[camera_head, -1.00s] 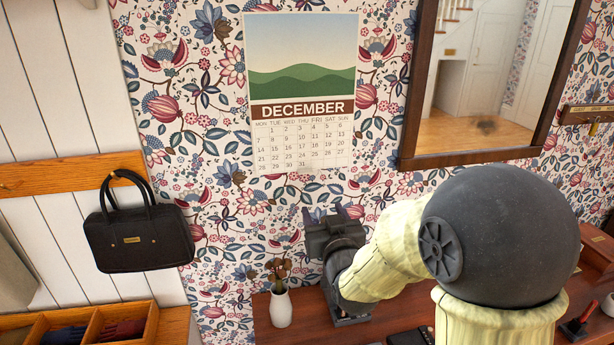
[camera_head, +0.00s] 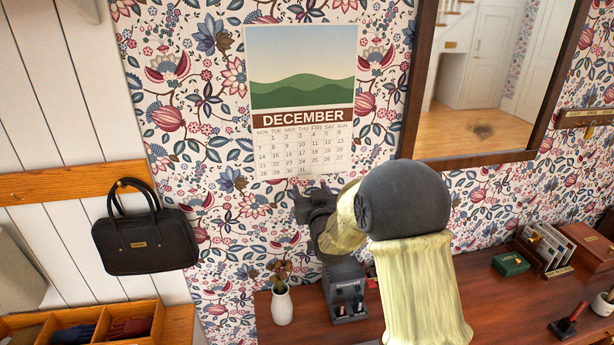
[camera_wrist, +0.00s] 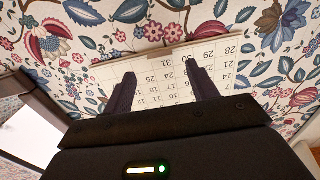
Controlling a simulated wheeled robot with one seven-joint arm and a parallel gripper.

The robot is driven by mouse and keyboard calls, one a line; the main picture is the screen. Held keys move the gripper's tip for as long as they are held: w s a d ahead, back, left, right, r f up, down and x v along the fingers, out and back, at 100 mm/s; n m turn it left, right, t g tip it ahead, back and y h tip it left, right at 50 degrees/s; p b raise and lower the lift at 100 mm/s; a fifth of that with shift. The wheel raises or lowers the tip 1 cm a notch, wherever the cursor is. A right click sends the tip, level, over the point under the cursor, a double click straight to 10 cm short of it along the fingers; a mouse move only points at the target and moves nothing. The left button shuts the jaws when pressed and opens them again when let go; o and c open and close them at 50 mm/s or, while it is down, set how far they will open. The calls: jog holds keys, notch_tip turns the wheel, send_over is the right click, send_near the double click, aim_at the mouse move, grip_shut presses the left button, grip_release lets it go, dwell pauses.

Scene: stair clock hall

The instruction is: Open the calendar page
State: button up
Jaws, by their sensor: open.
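The calendar page (camera_head: 302,150) hangs on the flowered wall, with a green-hills picture above a brown DECEMBER band and a date grid. It lies flat as far as I can see. My gripper (camera_head: 315,197) is just below its bottom edge in the head view, partly hidden by my arm. In the wrist view the page (camera_wrist: 150,73) appears upside down, with a thin tan strip along its bottom edge. My gripper's two dark fingers (camera_wrist: 158,82) are apart with nothing between them, pointing toward the lower date rows. I cannot tell whether they touch the page.
A framed mirror (camera_head: 480,155) hangs to the right. A black handbag (camera_head: 145,242) hangs on a wooden rail at left. Below, a wooden table (camera_head: 500,290) bears a white vase (camera_head: 281,306), a dark device (camera_head: 346,292) and a green box (camera_head: 510,264).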

aim_at(306, 179)
jog(key=p+x, duration=0.1)
jog(key=x, duration=0.3)
jog(key=shift+w+a+p, duration=0.15)
jog(key=shift+w+p, duration=0.15)
jog(key=shift+w, duration=0.1)
grip_shut()
